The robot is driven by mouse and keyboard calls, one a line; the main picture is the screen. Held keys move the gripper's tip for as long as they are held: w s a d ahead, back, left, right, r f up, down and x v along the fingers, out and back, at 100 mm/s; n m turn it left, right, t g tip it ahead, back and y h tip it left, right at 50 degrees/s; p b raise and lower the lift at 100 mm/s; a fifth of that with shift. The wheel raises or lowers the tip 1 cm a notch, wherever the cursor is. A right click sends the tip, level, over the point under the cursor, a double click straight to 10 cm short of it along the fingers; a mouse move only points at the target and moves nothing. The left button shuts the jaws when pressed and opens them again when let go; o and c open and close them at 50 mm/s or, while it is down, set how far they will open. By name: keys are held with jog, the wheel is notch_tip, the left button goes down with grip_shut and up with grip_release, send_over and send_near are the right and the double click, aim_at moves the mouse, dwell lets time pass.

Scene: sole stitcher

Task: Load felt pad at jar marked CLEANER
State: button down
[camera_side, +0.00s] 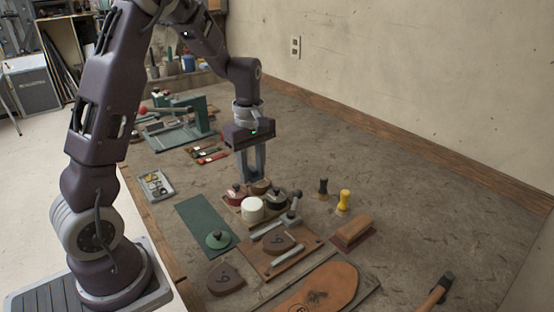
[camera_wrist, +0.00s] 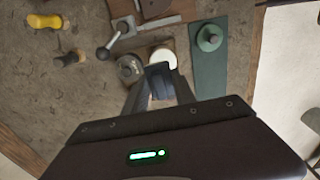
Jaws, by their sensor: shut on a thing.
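My gripper (camera_side: 253,181) points down over the back of a cluster of jars. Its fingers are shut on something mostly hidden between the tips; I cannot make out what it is. It also shows in the wrist view (camera_wrist: 159,70). A brown round piece (camera_side: 262,187) shows right at the fingertips. Around it stand a red jar (camera_side: 236,196), a white-topped jar (camera_side: 252,209) and a dark jar with a knobbed lid (camera_side: 277,199). The white top (camera_wrist: 164,53) and dark jar (camera_wrist: 130,68) show beyond the fingers. No CLEANER marking is readable, and I cannot pick out the felt pad.
Black-handled (camera_side: 323,188) and yellow-handled (camera_side: 344,201) tools stand to the right, near a brown block (camera_side: 352,231). A clamp board (camera_side: 255,262) lies in front. The bench at back right is clear.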

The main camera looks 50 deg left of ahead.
aim_at(252, 203)
jog(key=shift+s+d+f, duration=0.1)
jog(key=shift+s+f, duration=0.1)
jog(key=shift+s, duration=0.2)
jog(key=shift+f, duration=2.85)
jog(key=shift+f, duration=0.55)
jog(key=shift+r, duration=3.55)
